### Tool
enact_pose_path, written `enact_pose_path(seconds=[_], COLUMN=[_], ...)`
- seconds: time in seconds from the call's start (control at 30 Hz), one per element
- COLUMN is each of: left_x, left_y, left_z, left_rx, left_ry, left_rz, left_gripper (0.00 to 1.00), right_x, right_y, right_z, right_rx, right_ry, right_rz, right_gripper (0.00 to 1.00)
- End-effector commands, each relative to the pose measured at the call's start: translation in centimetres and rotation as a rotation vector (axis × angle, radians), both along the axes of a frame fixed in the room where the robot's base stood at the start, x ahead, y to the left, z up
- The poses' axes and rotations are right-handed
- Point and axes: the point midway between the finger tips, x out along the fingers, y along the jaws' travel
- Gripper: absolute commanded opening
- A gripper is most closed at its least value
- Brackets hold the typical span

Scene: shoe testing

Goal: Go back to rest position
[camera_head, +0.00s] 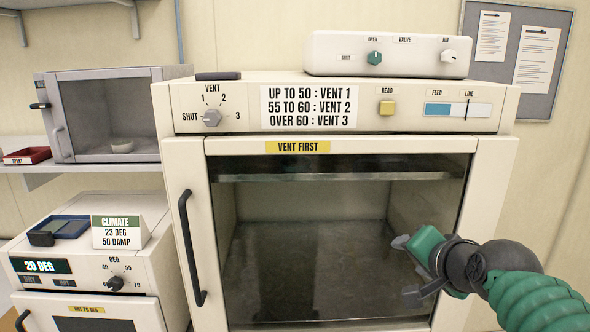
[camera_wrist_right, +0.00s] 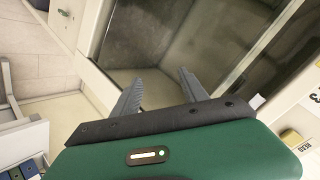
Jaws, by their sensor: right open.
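My right gripper (camera_head: 412,268) is in front of the lower right of the large cabinet's glass door (camera_head: 320,215) in the head view. Its two grey fingers are apart, with nothing between them. In the right wrist view the open right gripper (camera_wrist_right: 158,88) points toward the dark glass, and the gap between its fingers is empty. Whether the fingers touch the glass cannot be told. My left gripper is in neither view.
The cabinet's black handle (camera_head: 192,248) and vent knob (camera_head: 211,117) are at its left. A white valve box (camera_head: 388,55) sits on top. A climate unit (camera_head: 85,265) and a small grey oven (camera_head: 108,110) stand at left. A pinboard (camera_head: 517,58) hangs at right.

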Motion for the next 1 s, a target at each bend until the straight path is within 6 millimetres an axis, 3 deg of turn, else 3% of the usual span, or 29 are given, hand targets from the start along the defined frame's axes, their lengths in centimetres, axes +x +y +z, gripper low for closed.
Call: enact_pose_path(seconds=[0.03, 0.2, 0.3, 0.43, 0.5, 0.6, 1.0], left_x=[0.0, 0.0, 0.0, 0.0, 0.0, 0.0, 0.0], left_y=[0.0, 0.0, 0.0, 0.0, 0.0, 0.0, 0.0], left_z=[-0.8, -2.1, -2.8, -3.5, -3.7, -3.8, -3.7], left_rx=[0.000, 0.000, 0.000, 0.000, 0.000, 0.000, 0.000], left_ry=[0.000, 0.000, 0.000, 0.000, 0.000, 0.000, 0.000], left_rz=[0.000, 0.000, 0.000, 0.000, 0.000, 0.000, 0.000], left_gripper=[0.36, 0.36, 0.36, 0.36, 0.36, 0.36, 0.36], right_x=[-0.5, -5.1, -9.6, -15.9, -18.4, -20.3, -20.6], right_y=[0.3, 1.1, 1.7, 2.1, 2.3, 2.3, 2.3], right_z=[-5.3, -20.4, -28.3, -35.7, -37.9, -39.4, -39.6], right_rx=[-0.051, -0.240, -0.340, -0.436, -0.468, -0.491, -0.495], right_ry=[0.080, 0.334, 0.478, 0.626, 0.677, 0.716, 0.721], right_rz=[0.040, 0.226, 0.366, 0.544, 0.616, 0.672, 0.681], right_gripper=[0.51, 0.51, 0.51, 0.51, 0.51, 0.51, 0.51])
